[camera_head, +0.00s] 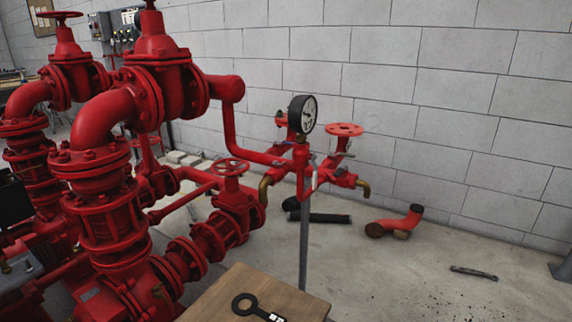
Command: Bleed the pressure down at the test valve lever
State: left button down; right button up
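A red test manifold stands on a thin grey post (304,240) right of the pumps. A round pressure gauge (308,115) with a white face and black case sits on top; its reading is too small to tell. A small pale lever (315,179) hangs at the front of the manifold, and other small handles show near it; I cannot tell which is the test valve lever or whether it is open. A red handwheel (344,130) is on the right branch. Brass spouts (363,187) point down at the ends. Neither gripper is in view.
Large red pump pipework (105,190) with handwheels fills the left. A wooden surface (260,296) with a black key-like tool (250,307) is in front. A red pipe elbow (398,222), a black tube (318,217) and a metal bar (473,272) lie on the floor. Floor at right is mostly clear.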

aim_at(286, 163)
jog(key=i+l+u, duration=0.35)
jog(key=i+l, duration=0.15)
jog(key=l, duration=0.25)
jog(key=i+l+u, duration=0.15)
jog(key=l, duration=0.3)
jog(key=i+l, duration=0.15)
jog(key=l, duration=0.25)
jog(key=i+l, duration=0.1)
jog(key=l, duration=0.3)
jog(key=i+l, duration=0.15)
jog(key=l, duration=0.2)
jog(key=i+l, duration=0.1)
jog(key=l, duration=0.3)
jog(key=i+l, duration=0.15)
jog(key=l, duration=0.25)
jog(key=u, duration=1.95)
